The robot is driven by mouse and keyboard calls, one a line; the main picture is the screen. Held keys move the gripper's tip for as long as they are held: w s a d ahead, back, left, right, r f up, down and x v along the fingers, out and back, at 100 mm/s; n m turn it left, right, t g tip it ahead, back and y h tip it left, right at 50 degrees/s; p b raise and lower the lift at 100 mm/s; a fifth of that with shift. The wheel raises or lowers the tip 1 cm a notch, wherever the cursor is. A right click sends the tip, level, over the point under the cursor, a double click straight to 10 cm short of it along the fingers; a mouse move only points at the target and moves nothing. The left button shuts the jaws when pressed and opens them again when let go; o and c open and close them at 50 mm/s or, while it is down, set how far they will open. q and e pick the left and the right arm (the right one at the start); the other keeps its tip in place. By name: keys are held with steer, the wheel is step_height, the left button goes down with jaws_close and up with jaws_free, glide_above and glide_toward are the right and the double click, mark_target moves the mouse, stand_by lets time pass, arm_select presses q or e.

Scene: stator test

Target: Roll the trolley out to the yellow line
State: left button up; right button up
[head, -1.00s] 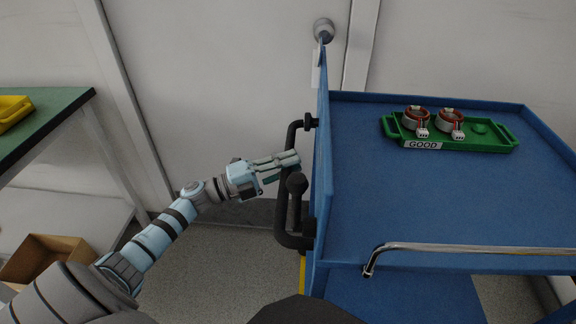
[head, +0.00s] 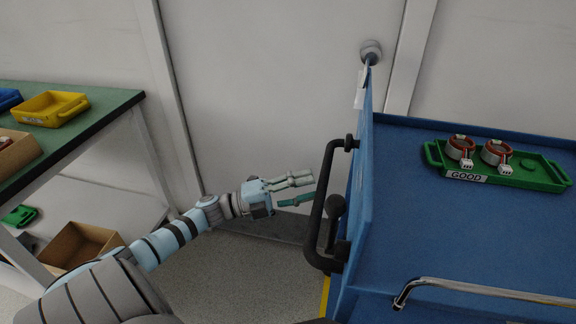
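The blue trolley (head: 480,235) stands at the right, with its black push handle (head: 316,215) on its left end. A black knobbed lever (head: 335,208) sits inside the handle loop. My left gripper (head: 311,190) is open and empty, its fingers just left of the handle and apart from it. A short piece of the yellow line (head: 325,292) shows on the floor below the handle; the trolley hides the rest. My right gripper is out of view.
A green tray marked GOOD (head: 520,181) with two stators (head: 461,149) rides on the trolley. A chrome rail (head: 480,289) runs along its near side. A green-topped bench (head: 95,122) with a yellow tray (head: 50,109) stands left; a cardboard box (head: 80,246) is below.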

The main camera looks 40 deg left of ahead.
arm_select(q)
steer(key=v, duration=0.7)
steer(key=shift+a+f, duration=0.1)
